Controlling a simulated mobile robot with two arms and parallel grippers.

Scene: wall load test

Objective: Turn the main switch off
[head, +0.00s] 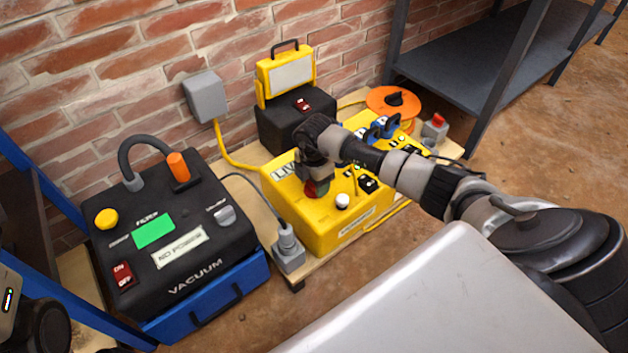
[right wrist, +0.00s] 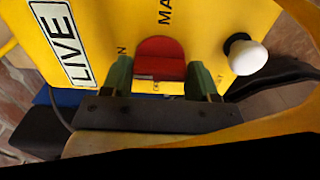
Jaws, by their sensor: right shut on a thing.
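The main switch is a red rocker (right wrist: 160,58) on the face of the yellow power box (head: 335,222), beside lettering that starts "MA". My right gripper (head: 317,188) is down on this box, and in the right wrist view its two green-padded fingers (right wrist: 160,78) are on either side of the red switch, shut on it. The hand hides most of the switch in the head view. A white "LIVE" sign (right wrist: 62,42) is on the box. Part of my left arm shows at the lower left of the head view; its gripper fingers do not show.
A white knob (right wrist: 247,56) is close to the right finger. The black vacuum unit (head: 180,262), showing "NO POWER", stands left. A work lamp (head: 290,78) and an orange cable reel (head: 393,98) stand behind the box. A grey shelf (head: 470,75) is at the back right.

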